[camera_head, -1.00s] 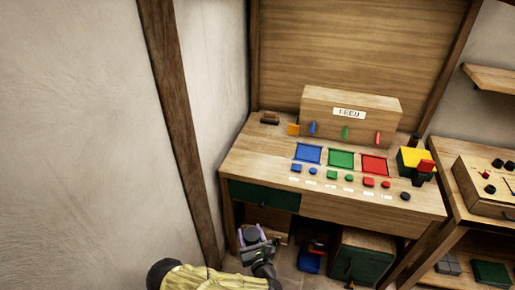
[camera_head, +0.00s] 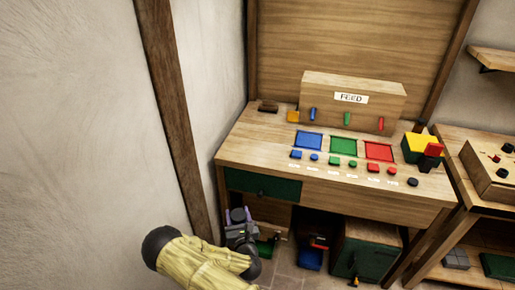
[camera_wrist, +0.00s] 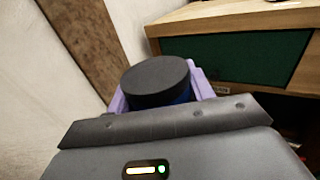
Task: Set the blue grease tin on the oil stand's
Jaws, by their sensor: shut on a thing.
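The blue grease tin (camera_wrist: 180,99) has a wide black lid and a blue side, of which only a strip shows in the wrist view. My gripper (camera_head: 238,217), with pale purple fingers, is shut on it. The fingers stand on either side of the tin in the wrist view. In the head view my gripper is low, in front of the bench's left end and below its green drawer (camera_head: 262,186). The tin's lower part is hidden. I cannot pick out the oil stand with certainty in either view.
The wooden bench (camera_head: 240,150) carries blue, green and red square trays, small coloured pieces and a FEED box (camera_head: 352,98). Below are a blue box (camera_head: 311,259) and a green cabinet (camera_head: 365,258). A wall and wooden post (camera_head: 175,110) stand close on the left.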

